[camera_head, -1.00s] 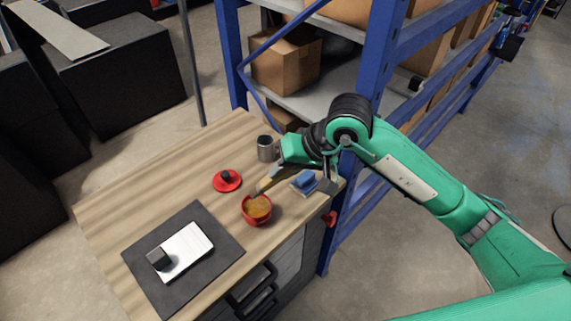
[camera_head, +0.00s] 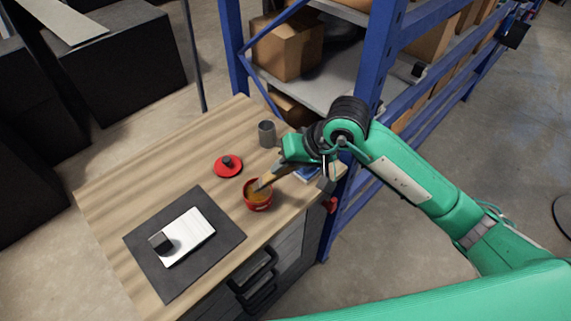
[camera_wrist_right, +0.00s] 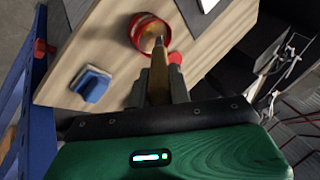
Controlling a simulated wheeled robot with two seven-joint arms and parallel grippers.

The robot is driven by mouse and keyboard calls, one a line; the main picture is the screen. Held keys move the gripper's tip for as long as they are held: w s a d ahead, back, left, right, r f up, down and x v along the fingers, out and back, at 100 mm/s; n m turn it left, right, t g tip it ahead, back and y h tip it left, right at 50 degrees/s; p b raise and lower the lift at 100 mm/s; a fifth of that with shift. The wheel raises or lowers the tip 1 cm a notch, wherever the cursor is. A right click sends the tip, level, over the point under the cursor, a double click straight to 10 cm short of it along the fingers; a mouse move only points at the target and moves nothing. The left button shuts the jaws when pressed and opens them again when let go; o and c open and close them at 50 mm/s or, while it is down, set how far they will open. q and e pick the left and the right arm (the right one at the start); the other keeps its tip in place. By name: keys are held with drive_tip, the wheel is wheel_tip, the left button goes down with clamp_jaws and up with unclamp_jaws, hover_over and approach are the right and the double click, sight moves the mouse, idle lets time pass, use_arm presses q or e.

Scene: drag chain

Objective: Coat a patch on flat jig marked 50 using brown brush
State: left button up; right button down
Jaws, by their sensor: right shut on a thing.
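The flat jig (camera_head: 187,238) is a white plate with a dark block (camera_head: 160,242) at its left end, lying on a dark grey mat (camera_head: 225,236). No marking on it is readable. My right gripper (camera_head: 293,168) is shut on the brown brush (camera_head: 267,180), whose tip is down in the red pot (camera_head: 257,201) of brownish-orange liquid. In the right wrist view the brush (camera_wrist_right: 159,75) runs from between the fingers (camera_wrist_right: 160,92) into the red pot (camera_wrist_right: 150,33). My left gripper is not in view.
A red lid (camera_head: 228,167) with a black knob and a grey cup (camera_head: 267,133) stand on the wooden table (camera_head: 150,180). A blue block (camera_wrist_right: 91,84) lies near the table's right edge, beside a blue shelf rack (camera_head: 375,60).

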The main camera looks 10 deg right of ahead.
drive_tip(key=shift+f+b, duration=0.5)
drive_tip(key=shift+b, duration=0.25)
idle(0.7)
drive_tip(key=shift+s+f+b, duration=0.1)
drive_tip(key=shift+f+b, duration=0.05)
drive_tip(key=shift+b, duration=0.55)
idle(2.3)
drive_tip(key=shift+r, duration=0.75)
drive_tip(key=shift+r+p, duration=0.6)
drive_tip(key=shift+r, duration=2.25)
drive_tip(key=shift+d+f, duration=0.1)
